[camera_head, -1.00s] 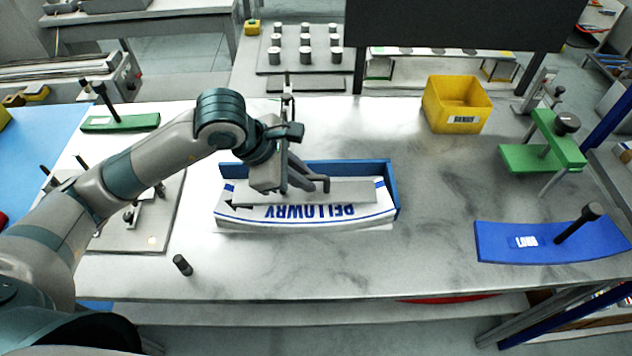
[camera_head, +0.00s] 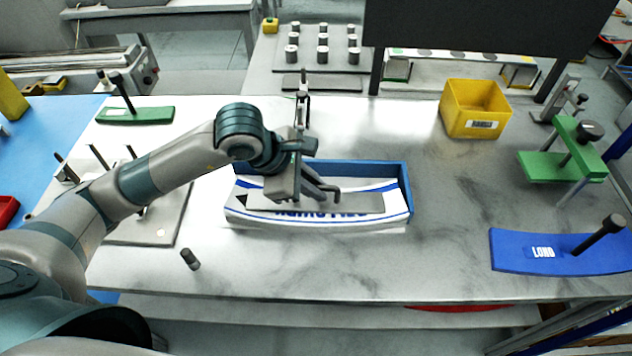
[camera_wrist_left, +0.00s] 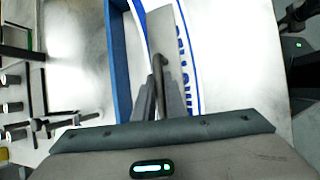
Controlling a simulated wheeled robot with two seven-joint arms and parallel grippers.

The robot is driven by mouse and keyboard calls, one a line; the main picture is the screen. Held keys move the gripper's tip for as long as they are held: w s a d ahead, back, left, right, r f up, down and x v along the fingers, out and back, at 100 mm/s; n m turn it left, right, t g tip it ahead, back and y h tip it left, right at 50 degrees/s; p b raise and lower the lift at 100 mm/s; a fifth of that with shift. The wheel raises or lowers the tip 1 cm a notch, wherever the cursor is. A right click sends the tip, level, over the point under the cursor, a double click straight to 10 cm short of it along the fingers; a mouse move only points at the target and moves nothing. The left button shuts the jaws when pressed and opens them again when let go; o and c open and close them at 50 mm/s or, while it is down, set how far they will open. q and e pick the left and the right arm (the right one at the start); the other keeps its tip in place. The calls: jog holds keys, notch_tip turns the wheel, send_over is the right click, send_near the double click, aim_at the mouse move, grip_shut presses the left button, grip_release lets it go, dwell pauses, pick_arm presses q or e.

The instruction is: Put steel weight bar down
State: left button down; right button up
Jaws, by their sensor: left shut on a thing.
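The steel weight bar (camera_head: 358,203) is a flat grey strip with a bent dark handle. My left gripper (camera_head: 312,188) is shut on the handle, above the label magazine. The magazine's blue back wall (camera_head: 385,170) stands behind a stack of curved white labels (camera_head: 385,219) with blue lettering. The bar lies lengthwise over the stack and hides much of the lettering; I cannot tell whether it touches the labels. In the left wrist view, the fingers (camera_wrist_left: 160,103) close around the handle, with the bar (camera_wrist_left: 168,38) beyond, beside the blue wall (camera_wrist_left: 122,70). My right gripper is not seen.
A yellow bin (camera_head: 474,108) stands at the back right. A green clamp stand (camera_head: 562,165) and a blue curved plate with a black knob (camera_head: 540,252) are at the right. A small dark peg (camera_head: 190,260) stands front left.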

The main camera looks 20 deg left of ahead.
pick_arm(q)
jog(key=shift+r, duration=0.1)
jog(key=c, duration=1.8)
grip_release()
jog(key=shift+s, duration=0.1)
jog(key=shift+s+a+r, duration=0.15)
jog(key=shift+a+r, duration=0.1)
jog(key=shift+r, duration=0.25)
jog(key=b+v, duration=0.2)
jog(key=v, duration=0.8)
jog(key=shift+s+a+r+b, duration=0.2)
jog(key=shift+r+b, duration=0.05)
jog(key=shift+b, duration=0.05)
jog(key=shift+r, duration=0.1)
